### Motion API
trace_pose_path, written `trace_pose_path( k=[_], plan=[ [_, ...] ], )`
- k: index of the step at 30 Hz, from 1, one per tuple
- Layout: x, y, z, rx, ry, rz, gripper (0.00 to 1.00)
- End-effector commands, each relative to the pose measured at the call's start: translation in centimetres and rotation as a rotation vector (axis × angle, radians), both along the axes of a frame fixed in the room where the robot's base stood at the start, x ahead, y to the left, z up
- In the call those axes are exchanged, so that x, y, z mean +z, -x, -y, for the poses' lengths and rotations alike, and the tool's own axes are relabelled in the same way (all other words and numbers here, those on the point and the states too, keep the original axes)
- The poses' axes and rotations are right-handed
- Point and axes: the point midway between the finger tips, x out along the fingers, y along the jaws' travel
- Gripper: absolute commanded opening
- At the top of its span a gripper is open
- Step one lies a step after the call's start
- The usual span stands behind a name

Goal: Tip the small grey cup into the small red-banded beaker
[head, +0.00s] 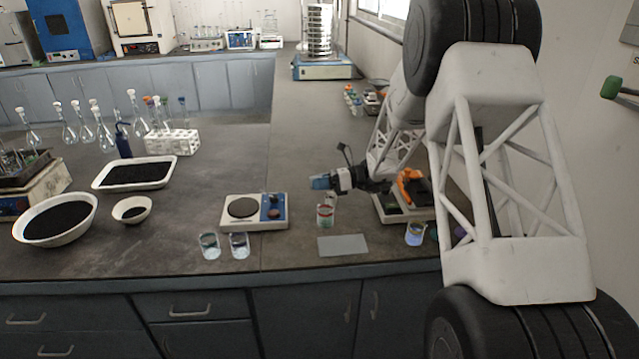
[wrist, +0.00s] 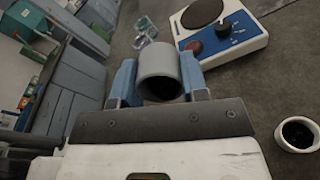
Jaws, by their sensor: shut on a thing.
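My gripper (head: 322,183) is shut on the small grey cup. In the wrist view the cup (wrist: 158,64) sits between the two blue fingers of my gripper (wrist: 160,82), with its dark opening showing. The cup looks tipped over on its side, but its exact tilt is hard to tell. In the head view the fingers mostly hide the cup. The small red-banded beaker (head: 325,216) stands upright on the bench, just below my gripper in the picture. I cannot make out the beaker in the wrist view. Any contents of the cup are not clear.
A hotplate (head: 230,223) stands left of the beaker, with two glass beakers (head: 239,246) in front of it. A flat grey plate (head: 343,246) lies in front. Another beaker (head: 415,234) and a tray (head: 405,212) are to the right. A small bowl (wrist: 298,133) shows in the wrist view.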

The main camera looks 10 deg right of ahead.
Motion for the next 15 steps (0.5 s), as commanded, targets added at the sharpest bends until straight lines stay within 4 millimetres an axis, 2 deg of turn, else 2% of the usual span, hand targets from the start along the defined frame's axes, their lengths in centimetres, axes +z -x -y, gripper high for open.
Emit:
trace_pose_path(
  k=[10,15],
  plan=[
    [-0.02,0.01,0.00,0.000,-0.002,0.000,0.18],
    [-0.08,0.02,0.09,0.001,-0.062,-0.001,0.18]
  ],
)
